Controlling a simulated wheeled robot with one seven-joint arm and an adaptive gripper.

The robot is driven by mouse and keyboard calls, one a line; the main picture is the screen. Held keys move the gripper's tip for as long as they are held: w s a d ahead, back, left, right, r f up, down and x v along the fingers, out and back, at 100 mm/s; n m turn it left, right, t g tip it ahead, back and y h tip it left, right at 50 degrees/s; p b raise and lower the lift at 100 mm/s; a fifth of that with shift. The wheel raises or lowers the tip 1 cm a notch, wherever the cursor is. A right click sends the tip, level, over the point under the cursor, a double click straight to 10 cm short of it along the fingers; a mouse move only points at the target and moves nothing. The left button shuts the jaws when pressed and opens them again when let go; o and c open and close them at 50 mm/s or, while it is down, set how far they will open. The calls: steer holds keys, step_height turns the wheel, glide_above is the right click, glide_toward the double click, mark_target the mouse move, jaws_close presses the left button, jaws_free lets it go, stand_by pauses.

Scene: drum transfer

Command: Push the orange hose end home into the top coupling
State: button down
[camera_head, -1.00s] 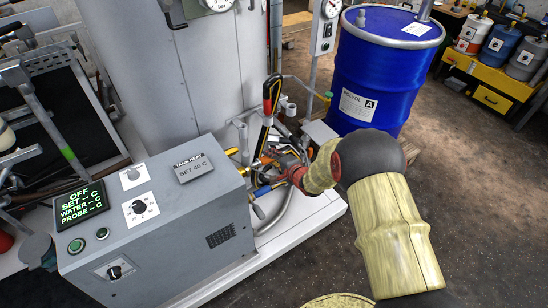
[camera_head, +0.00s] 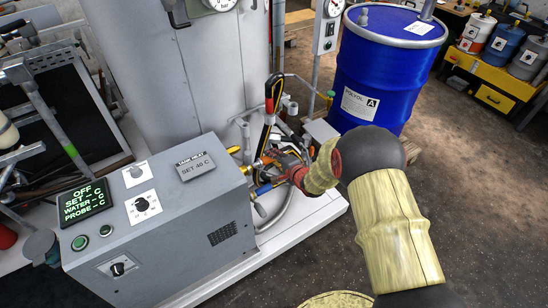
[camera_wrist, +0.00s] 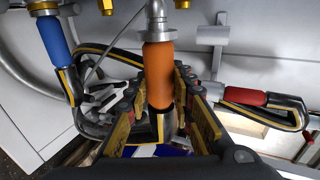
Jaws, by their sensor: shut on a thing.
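The orange hose end (camera_wrist: 158,75) stands upright in the middle of the wrist view. The fingers of my gripper (camera_wrist: 160,108) are on both sides of its lower part, shut on it. Its upper rim meets the silver top coupling (camera_wrist: 156,27), a metal pipe fitting directly above and in line with it. I cannot tell how deep the hose end sits in the coupling. In the head view, my gripper (camera_head: 283,168) is among the hoses behind the grey control box, and the contact is too small to see.
The grey control box (camera_head: 165,215) stands at left, a blue drum (camera_head: 385,75) behind at right. Open floor lies at right.

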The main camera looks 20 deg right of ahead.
mark_target(266, 163)
steer(key=shift+s+a, duration=0.3)
steer(key=shift+a, duration=0.65)
steer(key=shift+s+a, duration=0.3)
steer(key=shift+a, duration=0.65)
steer(key=c, duration=1.5)
jaws_free()
steer(key=shift+a, duration=0.1)
steer(key=shift+o, duration=0.2)
steer(key=shift+s, duration=0.1)
steer(key=v, duration=1.2)
